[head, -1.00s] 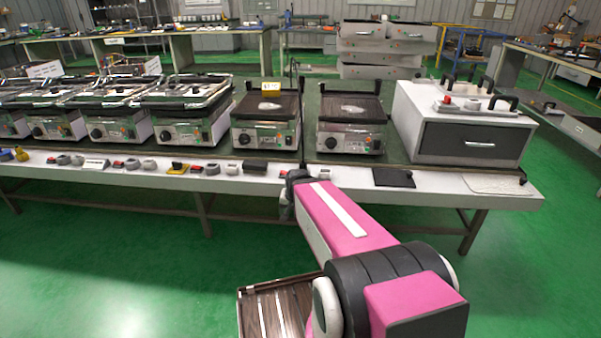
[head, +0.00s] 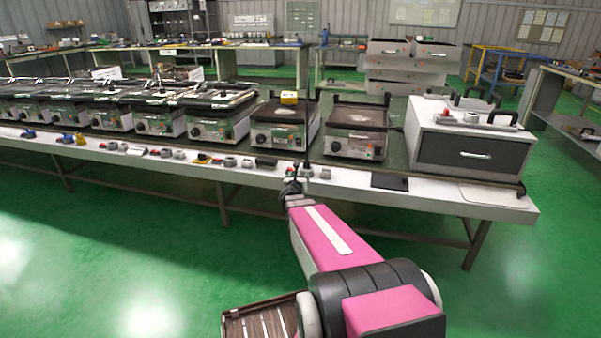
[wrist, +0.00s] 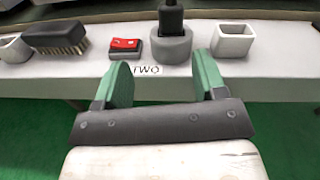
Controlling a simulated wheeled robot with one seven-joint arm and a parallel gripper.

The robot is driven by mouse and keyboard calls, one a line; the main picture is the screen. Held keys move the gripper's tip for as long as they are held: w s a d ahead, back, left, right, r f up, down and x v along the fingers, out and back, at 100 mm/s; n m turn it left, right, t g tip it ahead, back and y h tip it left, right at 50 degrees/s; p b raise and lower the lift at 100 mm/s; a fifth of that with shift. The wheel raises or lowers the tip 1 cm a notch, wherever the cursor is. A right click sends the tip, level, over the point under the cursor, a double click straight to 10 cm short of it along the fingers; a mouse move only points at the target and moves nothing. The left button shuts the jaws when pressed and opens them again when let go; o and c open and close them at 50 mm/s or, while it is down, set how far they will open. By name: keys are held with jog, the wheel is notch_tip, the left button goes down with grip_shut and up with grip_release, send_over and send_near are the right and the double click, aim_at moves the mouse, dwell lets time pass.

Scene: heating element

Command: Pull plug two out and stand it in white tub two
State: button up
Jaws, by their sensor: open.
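In the wrist view a black plug (wrist: 171,18) stands upright in a round grey socket (wrist: 172,47); its top is cut off by the frame. A label reading TWO (wrist: 146,70) is on the bench front edge just left below it. A small square white tub (wrist: 234,40) stands right of the socket, with no number visible on it. My gripper (wrist: 162,80) is open and empty, its green fingers in front of the bench edge, short of the plug. In the head view my gripper (head: 292,190) is a dark end at the bench's front edge, its fingers unclear.
A red rocker switch (wrist: 125,45) sits left of the socket, with a brush (wrist: 55,38) and a round white cup (wrist: 12,47) farther left. Heater units (head: 285,125) line the bench. A thin dark upright (head: 307,100) rises behind my gripper. A black mat (head: 390,181) lies to the right.

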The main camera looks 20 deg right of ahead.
aim_at(306, 165)
jog(key=w+d+m+h, duration=0.1)
jog(key=w+d+m, duration=0.1)
jog(key=w+d, duration=0.1)
jog(key=shift+w+d, duration=0.2)
jog(key=shift+w, duration=0.2)
jog(key=shift+r+x, duration=0.1)
jog(key=shift+x, duration=1.3)
jog(key=shift+r+x, duration=0.15)
jog(key=shift+x, duration=1.2)
jog(key=c, duration=1)
